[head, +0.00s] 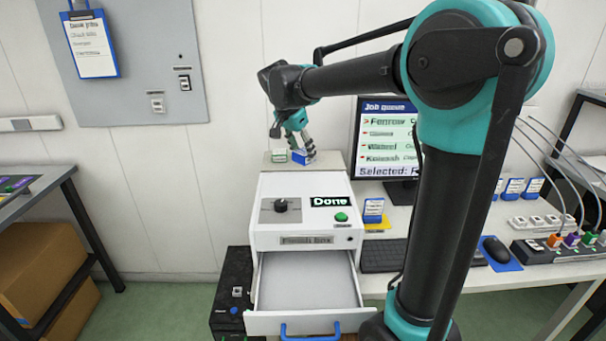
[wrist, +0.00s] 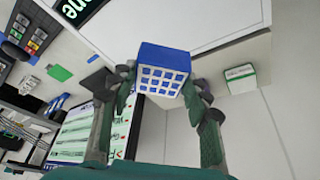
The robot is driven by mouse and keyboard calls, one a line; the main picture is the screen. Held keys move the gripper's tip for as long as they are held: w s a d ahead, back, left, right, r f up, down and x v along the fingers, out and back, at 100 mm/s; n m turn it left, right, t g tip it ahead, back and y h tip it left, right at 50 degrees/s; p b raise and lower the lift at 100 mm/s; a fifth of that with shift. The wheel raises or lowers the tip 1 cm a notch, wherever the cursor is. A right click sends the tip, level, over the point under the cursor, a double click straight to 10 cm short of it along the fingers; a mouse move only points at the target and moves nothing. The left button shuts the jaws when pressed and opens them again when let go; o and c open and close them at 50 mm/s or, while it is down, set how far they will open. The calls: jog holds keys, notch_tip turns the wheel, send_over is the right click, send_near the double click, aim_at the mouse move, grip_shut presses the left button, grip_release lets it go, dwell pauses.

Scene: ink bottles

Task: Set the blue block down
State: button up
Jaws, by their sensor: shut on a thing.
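The blue block (head: 301,159) is at the back of the white machine, just above or on a beige ledge (head: 328,162). In the wrist view the blue block (wrist: 164,70) has a blue side and a white face with a grid of blue squares. My gripper (head: 299,148) has its fingers on both sides of it, and they also show in the wrist view (wrist: 160,80). I cannot tell whether the block touches the ledge. A green-and-white block (head: 277,156) stands on the ledge just left of it, and it shows at right in the wrist view (wrist: 240,79).
The white machine (head: 270,238) has a knob, a "Done" display (head: 330,201) and a green button. Its drawer (head: 305,285) is open and looks empty. A monitor (head: 388,135) and keyboard (head: 385,256) are to the right. The ledge has little free room.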

notch_tip(320, 180, down, 8)
jog(key=shift+f, duration=0.1)
dwell(0.4)
jog(key=o, duration=1.3)
jog(key=v, duration=1.2)
